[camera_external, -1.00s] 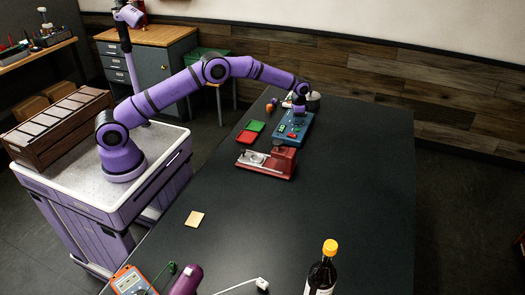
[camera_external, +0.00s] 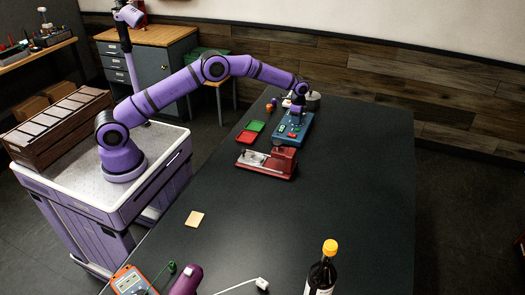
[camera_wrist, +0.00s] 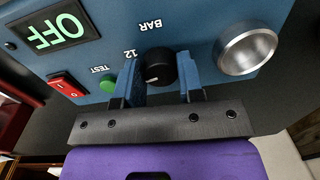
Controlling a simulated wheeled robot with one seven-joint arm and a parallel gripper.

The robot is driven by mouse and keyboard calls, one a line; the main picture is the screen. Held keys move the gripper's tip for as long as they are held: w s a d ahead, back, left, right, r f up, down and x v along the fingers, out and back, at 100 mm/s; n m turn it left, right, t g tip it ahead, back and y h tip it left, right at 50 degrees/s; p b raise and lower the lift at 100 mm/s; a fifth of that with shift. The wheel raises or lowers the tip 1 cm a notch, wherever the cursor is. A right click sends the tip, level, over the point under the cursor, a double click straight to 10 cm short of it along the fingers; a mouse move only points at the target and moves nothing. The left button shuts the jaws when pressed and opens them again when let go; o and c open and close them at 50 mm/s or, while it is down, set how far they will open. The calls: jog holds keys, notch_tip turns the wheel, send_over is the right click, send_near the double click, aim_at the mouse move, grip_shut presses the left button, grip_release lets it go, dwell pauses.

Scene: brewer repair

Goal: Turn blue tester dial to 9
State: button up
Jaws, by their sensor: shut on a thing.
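The blue tester (camera_external: 303,124) stands on the far part of the dark table, and its panel fills the top of the wrist view (camera_wrist: 205,25). Its black dial (camera_wrist: 158,67) has a pale mark on the side nearer my gripper. The labels BAR and 12 show beside the dial; other scale numbers are hidden or out of view. My gripper (camera_wrist: 160,88) has one blue finger on each side of the dial and is shut on it. In the external view my gripper (camera_external: 296,106) is over the far part of the tester. The tester's display (camera_wrist: 55,30) reads OFF.
On the panel are a red rocker switch (camera_wrist: 68,87), a green TEST button (camera_wrist: 108,84) and a round metal part (camera_wrist: 247,50). A red device (camera_external: 268,162) stands in front of the tester. Green (camera_external: 254,126) and red (camera_external: 249,138) trays lie left. The table's middle is clear.

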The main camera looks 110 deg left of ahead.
jog(key=shift+r, duration=0.1)
jog(key=o, duration=0.9)
jog(key=r, duration=1)
jog(key=shift+d+r, duration=0.25)
jog(key=shift+r, duration=0.1)
